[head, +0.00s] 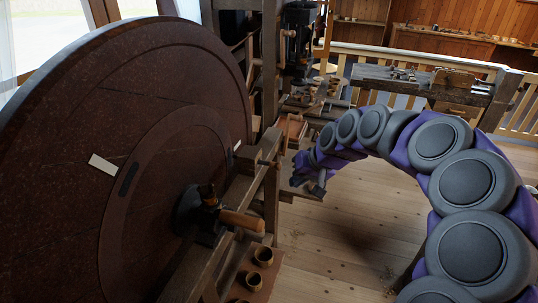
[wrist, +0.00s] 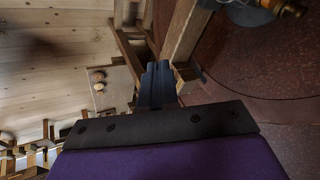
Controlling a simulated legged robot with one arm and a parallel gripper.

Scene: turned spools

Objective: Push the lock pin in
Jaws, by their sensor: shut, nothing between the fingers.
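A large dark reddish-brown wheel (head: 60,190) fills the left of the head view. At its hub is a dark fitting (head: 188,212) with an upright dark knob and a turned wooden handle (head: 242,221) pointing right. I cannot tell for sure which part is the lock pin. The wheel also shows at the right of the wrist view (wrist: 260,80), with the handle's end (wrist: 291,8) at the top edge. My gripper (head: 316,188) is shut and empty, right of the wooden frame and apart from the hub. Its closed fingers (wrist: 157,72) show in the wrist view beside a wooden beam.
A wooden beam (head: 215,225) runs in front of the wheel, with a post (head: 271,200) near my gripper. Small wooden cups (head: 263,256) stand on a low board at the bottom. A workbench (head: 420,84) is behind. The plank floor (head: 350,235) between is clear.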

